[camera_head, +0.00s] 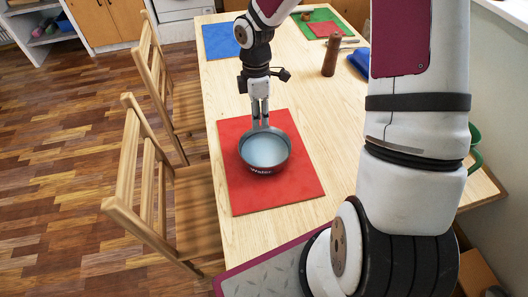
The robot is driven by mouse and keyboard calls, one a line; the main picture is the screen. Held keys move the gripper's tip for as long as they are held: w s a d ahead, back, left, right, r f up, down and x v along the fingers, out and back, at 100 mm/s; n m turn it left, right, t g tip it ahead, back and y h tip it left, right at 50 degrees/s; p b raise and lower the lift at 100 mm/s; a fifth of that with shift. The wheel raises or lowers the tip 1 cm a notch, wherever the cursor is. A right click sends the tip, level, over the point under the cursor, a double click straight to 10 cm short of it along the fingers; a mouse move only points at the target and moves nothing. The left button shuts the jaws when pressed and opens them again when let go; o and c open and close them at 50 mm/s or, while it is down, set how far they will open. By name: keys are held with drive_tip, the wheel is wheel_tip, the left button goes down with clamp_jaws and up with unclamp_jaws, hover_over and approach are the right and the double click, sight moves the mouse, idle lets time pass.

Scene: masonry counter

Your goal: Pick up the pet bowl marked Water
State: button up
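The pet bowl marked Water (265,152) is round and dark on the outside, with a pale blue inside. It appears upright over the red mat (242,196) on the wooden table, with its lettering facing the near side. My gripper (260,124) points down at the bowl's far rim. Its two fingers show side by side with a narrow gap, and their tips meet the rim in the picture. I cannot tell whether they are closed on it. The bowl's underside is hidden.
A brown cylinder (330,56) stands farther back, near a blue item (360,62). A blue mat (220,42) and a green mat (318,15) with a red cloth (325,29) lie at the far end. Wooden chairs (150,175) line the left side. Bare table surrounds the red mat.

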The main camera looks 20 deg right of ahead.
sight(259, 133)
drive_tip(key=shift+s+f, duration=0.2)
drive_tip(key=shift+f, duration=2.75)
drive_tip(key=shift+c, duration=0.6)
clamp_jaws()
